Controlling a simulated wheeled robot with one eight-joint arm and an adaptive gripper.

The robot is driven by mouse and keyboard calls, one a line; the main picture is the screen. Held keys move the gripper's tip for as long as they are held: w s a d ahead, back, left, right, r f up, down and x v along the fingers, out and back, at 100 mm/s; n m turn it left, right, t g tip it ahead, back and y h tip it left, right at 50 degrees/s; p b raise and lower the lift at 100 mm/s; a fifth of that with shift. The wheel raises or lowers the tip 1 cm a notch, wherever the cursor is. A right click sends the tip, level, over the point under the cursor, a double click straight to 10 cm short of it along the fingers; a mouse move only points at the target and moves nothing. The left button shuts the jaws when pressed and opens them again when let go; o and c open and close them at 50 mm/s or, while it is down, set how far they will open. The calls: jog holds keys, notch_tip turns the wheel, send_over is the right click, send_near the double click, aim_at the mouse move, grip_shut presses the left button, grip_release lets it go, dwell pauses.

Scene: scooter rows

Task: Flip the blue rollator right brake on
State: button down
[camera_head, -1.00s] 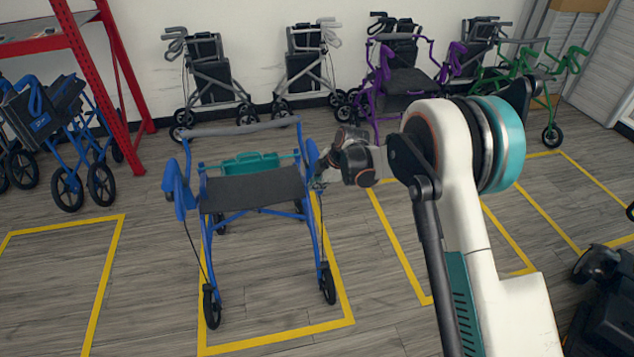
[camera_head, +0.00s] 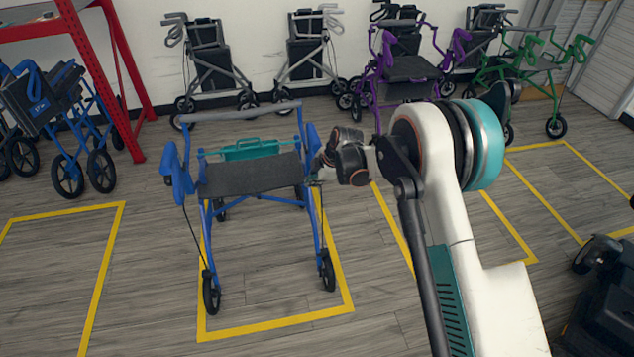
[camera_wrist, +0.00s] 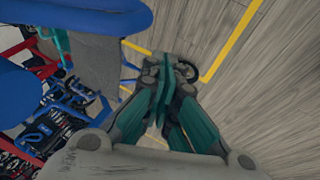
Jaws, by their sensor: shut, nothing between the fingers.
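The blue rollator (camera_head: 318,232) stands upright in a yellow floor box, with a dark seat and a teal bag. Its handle at picture right (camera_head: 312,138) is beside my gripper (camera_head: 316,178), which is just below and to the right of it. The right brake lever is too small and covered to make out, so I cannot tell its position or whether I touch it. In the wrist view, my gripper's teal fingers (camera_wrist: 163,72) are together and empty. A large blue rollator part (camera_wrist: 100,14) fills the upper left there, close to the fingers.
A red shelf (camera_head: 108,75) and another blue rollator (camera_head: 62,120) stand at left. Grey rollators (camera_head: 210,60), a purple one (camera_head: 405,70) and a green one (camera_head: 530,65) line the back. The floor box at left (camera_head: 60,270) is empty.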

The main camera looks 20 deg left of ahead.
jog(key=s+d+r+p, duration=0.3)
jog(key=s+d+r, duration=0.2)
jog(key=r, duration=0.3)
jog(key=shift+s+d+p, duration=0.25)
jog(key=shift+d+p, duration=0.1)
jog(key=shift+d, duration=0.1)
